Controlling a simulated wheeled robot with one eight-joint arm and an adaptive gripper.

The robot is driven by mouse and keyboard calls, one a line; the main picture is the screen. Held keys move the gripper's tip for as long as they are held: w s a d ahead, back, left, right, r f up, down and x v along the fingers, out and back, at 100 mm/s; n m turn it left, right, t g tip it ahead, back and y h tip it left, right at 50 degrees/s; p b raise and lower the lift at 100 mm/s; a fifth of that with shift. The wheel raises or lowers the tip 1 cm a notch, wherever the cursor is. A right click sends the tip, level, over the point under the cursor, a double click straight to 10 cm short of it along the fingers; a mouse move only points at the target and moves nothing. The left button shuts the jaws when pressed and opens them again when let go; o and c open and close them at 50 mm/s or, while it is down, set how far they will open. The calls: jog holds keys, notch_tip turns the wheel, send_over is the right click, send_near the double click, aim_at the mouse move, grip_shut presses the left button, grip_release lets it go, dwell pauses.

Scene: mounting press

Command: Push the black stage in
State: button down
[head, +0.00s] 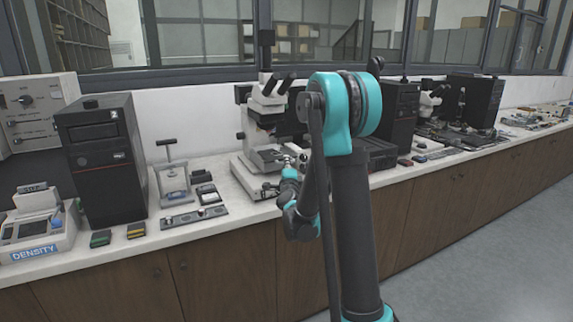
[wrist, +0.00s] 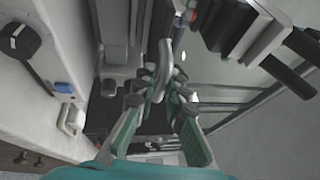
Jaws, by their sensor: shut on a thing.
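A white microscope (head: 262,128) with black eyepieces stands on the counter left of my upright arm. A dark flat plate (head: 269,157), which looks like the black stage, sits low on it. My gripper (wrist: 164,92) is in the wrist view, its green-backed fingers closed on a grey curved metal piece (wrist: 165,60). I cannot tell how this piece joins the stage. A dark flat surface (wrist: 130,114) shows behind the fingers. In the head view my wrist is low in front of the microscope; the fingertips are small and partly hidden there.
A black computer tower (head: 102,155), a density tester (head: 38,228) and a small press stand (head: 172,180) are to the left. Another tower (head: 400,110) stands to the right behind my arm. In the wrist view, a black knob (wrist: 20,40) is at the left.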

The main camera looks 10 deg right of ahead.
aim_at(277, 155)
jog(key=w+a, duration=0.1)
jog(key=w, duration=0.4)
jog(key=w+a, duration=0.1)
jog(key=w, duration=0.2)
jog(key=shift+a, duration=0.3)
jog(key=c, duration=1.6)
grip_release()
jog(key=s+a+f, duration=0.1)
jog(key=s, duration=1.1)
jog(key=shift+f, duration=0.4)
